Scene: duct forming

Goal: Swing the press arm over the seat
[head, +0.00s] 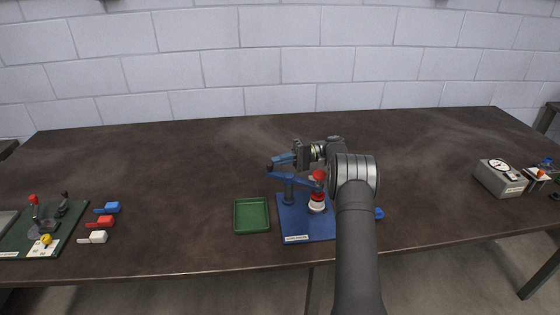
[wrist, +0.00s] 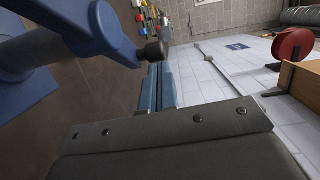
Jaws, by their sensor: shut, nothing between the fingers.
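The blue press (head: 308,228) stands on its blue base near the table's front edge. Its blue press arm (head: 298,181) sits on a post and runs to the right. The arm's red-capped end (head: 319,175) appears above the red and white seat (head: 317,203); exact alignment is hard to tell. The arm's black-tipped end points left. My gripper (head: 281,159) has blue fingers, shut and empty, just above and behind that end. In the wrist view the fingers (wrist: 158,88) are close to the black tip (wrist: 155,51); I cannot tell whether they touch.
A green tray (head: 251,215) lies left of the press. Blue, red and white small pieces (head: 102,222) and a green fixture board (head: 42,232) are farther left. A grey gauge box (head: 501,178) stands far right. The table's back is clear.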

